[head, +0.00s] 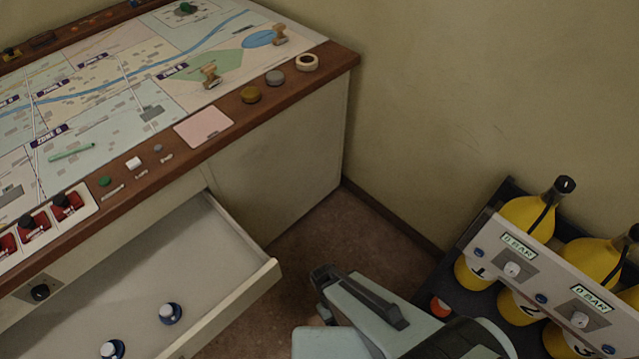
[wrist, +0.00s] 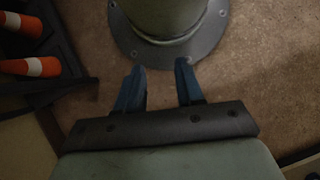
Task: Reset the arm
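My arm shows at the bottom centre of the head view, low over the floor between the open drawer and the yellow cylinders. My gripper (wrist: 160,88) shows in the wrist view with its two blue fingers apart and nothing between them. It points down toward the floor beside a round bolted base. In the head view my gripper's dark end (head: 325,280) is partly hidden by the arm's own links.
The open drawer (head: 240,295) juts out at lower left, with blue-and-white knobs (head: 170,313) inside. The map console (head: 210,70) stands above it. Yellow cylinders (head: 530,215) stand in a rack at right. Orange-and-white cones (wrist: 32,67) show in the wrist view. Brown floor (head: 345,230) is clear.

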